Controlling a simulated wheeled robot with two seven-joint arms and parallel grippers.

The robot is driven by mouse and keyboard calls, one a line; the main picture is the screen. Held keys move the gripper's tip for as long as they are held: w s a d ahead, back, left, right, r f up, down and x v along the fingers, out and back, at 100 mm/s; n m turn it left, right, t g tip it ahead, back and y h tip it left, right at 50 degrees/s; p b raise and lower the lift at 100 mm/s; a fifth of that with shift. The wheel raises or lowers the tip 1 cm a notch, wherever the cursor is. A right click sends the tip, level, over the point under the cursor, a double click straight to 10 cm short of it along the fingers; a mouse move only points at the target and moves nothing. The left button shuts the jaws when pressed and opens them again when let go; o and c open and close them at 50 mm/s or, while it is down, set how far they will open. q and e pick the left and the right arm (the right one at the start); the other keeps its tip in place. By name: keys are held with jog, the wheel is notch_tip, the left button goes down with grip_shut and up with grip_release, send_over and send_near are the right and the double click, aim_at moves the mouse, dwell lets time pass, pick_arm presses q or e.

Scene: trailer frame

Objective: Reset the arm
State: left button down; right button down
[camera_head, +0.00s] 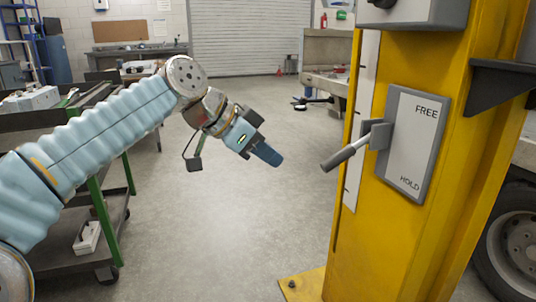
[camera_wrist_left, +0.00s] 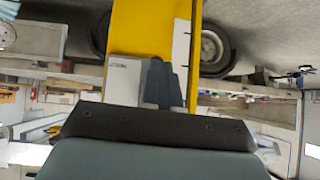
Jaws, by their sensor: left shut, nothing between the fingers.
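My left arm reaches in from the left in the head view. My left gripper (camera_head: 273,158) is shut and empty, pointing down and to the right over open floor. It is left of the grey lever (camera_head: 343,158) and apart from it. The lever is on a grey plate (camera_head: 409,145) marked FREE at the top and HOLD at the bottom, on a yellow column (camera_head: 372,245). The lever's handle slants down to the left. In the left wrist view the shut fingers (camera_wrist_left: 160,68) show in front of the yellow column. My right gripper is not in view.
A green-legged cart (camera_head: 98,205) stands under and behind my left arm. A grey box (camera_head: 413,12) is higher on the column, and a dark bracket (camera_head: 500,80) juts out at right. A wheel (camera_head: 515,240) is at lower right. The middle floor is clear.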

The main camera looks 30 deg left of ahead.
pick_arm(q)
jog(key=w+d+f+n+g+y, duration=0.1)
jog(key=w+d+f, duration=0.15)
jog(key=f, duration=0.75)
jog(key=w+d+f+n+g, duration=0.15)
jog(key=w+f, duration=0.25)
jog(key=f, duration=0.6)
jog(key=w+d+f+n+y, duration=0.15)
jog(key=w+f, duration=0.25)
jog(key=f, duration=0.5)
jog(key=s+d+f+n+g, duration=0.1)
jog(key=s+d+f, duration=0.1)
jog(key=f, duration=0.5)
jog(key=s+d+f+n+g, duration=0.1)
jog(key=f, duration=0.6)
jog(key=s+d+f+n+g, duration=0.1)
jog(key=s+d+f+n, duration=0.15)
jog(key=s+f, duration=0.75)
jog(key=s+d+f+n+g, duration=0.1)
jog(key=s+d+f, duration=0.3)
jog(key=s+f, duration=0.5)
notch_tip(320, 180, up, 11)
jog(key=s+h+p, duration=0.1)
jog(key=s+p, duration=0.1)
jog(key=p, duration=1)
jog(key=shift+d, duration=0.25)
